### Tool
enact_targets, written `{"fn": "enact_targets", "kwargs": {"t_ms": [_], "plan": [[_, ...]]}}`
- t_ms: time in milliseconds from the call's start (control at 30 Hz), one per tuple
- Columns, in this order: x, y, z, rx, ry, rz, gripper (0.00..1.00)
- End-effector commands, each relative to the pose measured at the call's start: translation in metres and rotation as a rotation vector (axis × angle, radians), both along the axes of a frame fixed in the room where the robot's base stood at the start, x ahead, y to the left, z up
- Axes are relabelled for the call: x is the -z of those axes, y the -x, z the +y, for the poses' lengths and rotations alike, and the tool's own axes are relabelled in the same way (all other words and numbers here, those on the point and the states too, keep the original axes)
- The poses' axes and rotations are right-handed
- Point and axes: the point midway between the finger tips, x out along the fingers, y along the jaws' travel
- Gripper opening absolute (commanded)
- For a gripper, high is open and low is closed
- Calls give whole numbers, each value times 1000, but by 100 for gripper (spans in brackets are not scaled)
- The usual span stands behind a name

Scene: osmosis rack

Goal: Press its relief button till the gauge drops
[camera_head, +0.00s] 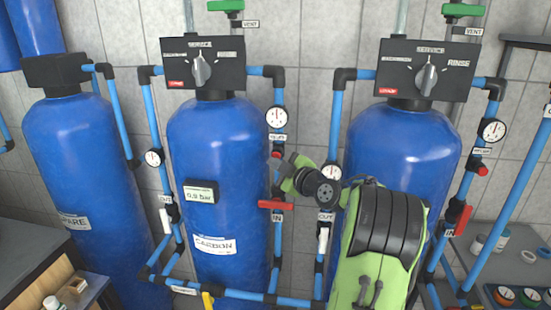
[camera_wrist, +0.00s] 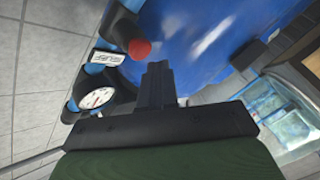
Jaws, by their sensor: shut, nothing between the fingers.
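The red relief button (camera_head: 276,155) sits on the pipe right of the carbon tank (camera_head: 215,140), below a round white gauge (camera_head: 277,117). The gauge's needle is too small to read. In the wrist view the round red button (camera_wrist: 139,48) shows just up and left of the fingertips of my gripper (camera_wrist: 158,68). My gripper is shut and empty. The tips look close to the button, but I cannot tell whether they touch it. The gauge (camera_wrist: 97,97) shows at left in the wrist view. In the head view my green hand hides most of the fingers.
A spare tank (camera_head: 80,160) stands left, another blue tank (camera_head: 400,145) right, partly behind my arm. The right tank has its own gauge (camera_head: 494,130) and red button (camera_head: 483,171). A red valve handle (camera_head: 276,204) lies below the carbon button. A digital display (camera_head: 201,193) is on the carbon tank.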

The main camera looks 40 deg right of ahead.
Motion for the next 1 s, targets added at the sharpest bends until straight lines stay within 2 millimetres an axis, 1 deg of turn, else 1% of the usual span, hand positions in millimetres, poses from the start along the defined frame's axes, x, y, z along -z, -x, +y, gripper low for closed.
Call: {"fn": "enact_targets", "kwargs": {"t_ms": [400, 1000], "plan": [[1, -5, -7, 0, -1, 1, 0], [0, -8, -10, 0, 0, 0, 0]]}}
